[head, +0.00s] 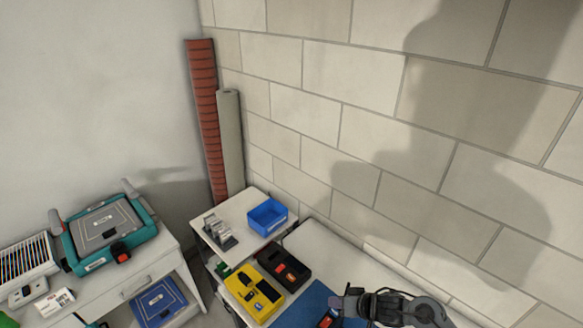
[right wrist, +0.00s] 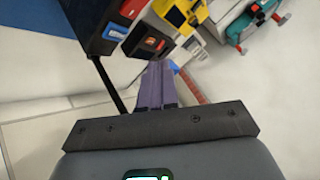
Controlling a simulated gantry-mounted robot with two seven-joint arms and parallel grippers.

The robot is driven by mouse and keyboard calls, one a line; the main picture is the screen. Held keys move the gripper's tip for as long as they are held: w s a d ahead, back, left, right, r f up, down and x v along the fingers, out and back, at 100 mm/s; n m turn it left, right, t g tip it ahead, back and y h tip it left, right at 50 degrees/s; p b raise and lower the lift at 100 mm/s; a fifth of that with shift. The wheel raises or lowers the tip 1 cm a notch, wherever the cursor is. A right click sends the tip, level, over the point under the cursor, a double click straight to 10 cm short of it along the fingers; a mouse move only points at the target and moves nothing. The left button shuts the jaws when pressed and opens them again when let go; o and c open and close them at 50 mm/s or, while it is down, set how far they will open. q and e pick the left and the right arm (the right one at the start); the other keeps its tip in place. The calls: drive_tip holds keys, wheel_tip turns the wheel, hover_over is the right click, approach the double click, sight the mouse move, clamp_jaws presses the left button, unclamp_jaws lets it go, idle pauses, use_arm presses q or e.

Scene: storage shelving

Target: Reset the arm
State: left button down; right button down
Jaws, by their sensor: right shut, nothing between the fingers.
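My right arm (head: 400,308) shows at the bottom right of the head view, over the white worktop beside the block wall. Its fingers cannot be made out clearly there. In the right wrist view my right gripper (right wrist: 157,75) shows two purple fingers closed together with nothing between them. They point toward the yellow and black cases, apart from them. My left gripper is not in view.
A yellow case (head: 252,292), a black case (head: 284,266) and a blue mat (head: 303,305) lie on the worktop. A blue bin (head: 267,217) stands on a small shelf behind. A teal case (head: 110,232) sits on the left cabinet. Two rolls (head: 230,140) lean in the corner.

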drive_tip(key=shift+n+t+h, duration=0.3)
drive_tip(key=shift+n+t, duration=0.1)
drive_tip(key=shift+n, duration=0.2)
drive_tip(key=s+a, duration=0.2)
drive_tip(key=s+a+f, duration=0.1)
drive_tip(key=s+a, duration=0.1)
drive_tip(key=s+d+r+g+h, duration=0.1)
drive_tip(key=s+d+h, duration=0.1)
drive_tip(key=s, duration=0.7)
drive_tip(key=s+d+r+g+h, duration=0.1)
drive_tip(key=s+d+r, duration=0.1)
drive_tip(key=s, duration=0.8)
drive_tip(key=s+d+r+g+h, duration=0.1)
drive_tip(key=s+d, duration=0.3)
drive_tip(key=s, duration=0.5)
drive_tip(key=shift+s+d+r+g+h+p, duration=0.25)
drive_tip(key=shift+r+g+h, duration=0.2)
drive_tip(key=shift+h, duration=0.35)
